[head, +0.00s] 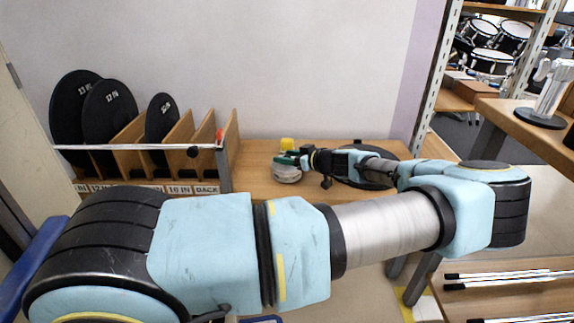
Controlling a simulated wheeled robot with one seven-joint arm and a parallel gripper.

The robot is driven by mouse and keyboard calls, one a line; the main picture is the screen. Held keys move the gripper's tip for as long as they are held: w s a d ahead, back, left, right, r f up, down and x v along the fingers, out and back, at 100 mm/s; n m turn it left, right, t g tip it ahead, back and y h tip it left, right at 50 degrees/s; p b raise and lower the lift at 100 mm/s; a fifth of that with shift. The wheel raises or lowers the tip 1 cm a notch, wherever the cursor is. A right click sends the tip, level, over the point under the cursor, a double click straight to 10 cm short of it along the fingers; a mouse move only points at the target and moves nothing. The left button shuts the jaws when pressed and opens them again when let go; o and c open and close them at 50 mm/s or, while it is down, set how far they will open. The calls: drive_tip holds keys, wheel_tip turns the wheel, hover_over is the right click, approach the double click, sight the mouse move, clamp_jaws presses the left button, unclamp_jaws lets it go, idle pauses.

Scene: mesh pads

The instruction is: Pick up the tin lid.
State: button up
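My gripper (301,160) is at the far end of my arm, small in the head view, over the wooden table and pointing left. Its dark fingertips are beside a small round grey-white object (286,175) with dark green at its top. This may be the tin with its lid, but it is too small to be sure. I cannot tell whether the fingers touch it or how far apart they are. A small yellow object (287,144) stands just behind it.
A wooden rack (228,150) with several round black pads stands at the left of the table (255,184). A flat black disc (350,182) lies partly hidden behind my arm. Metal shelving (437,75) rises at the right. Bare table shows between rack and gripper.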

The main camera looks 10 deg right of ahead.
clamp_jaws()
idle(0.5)
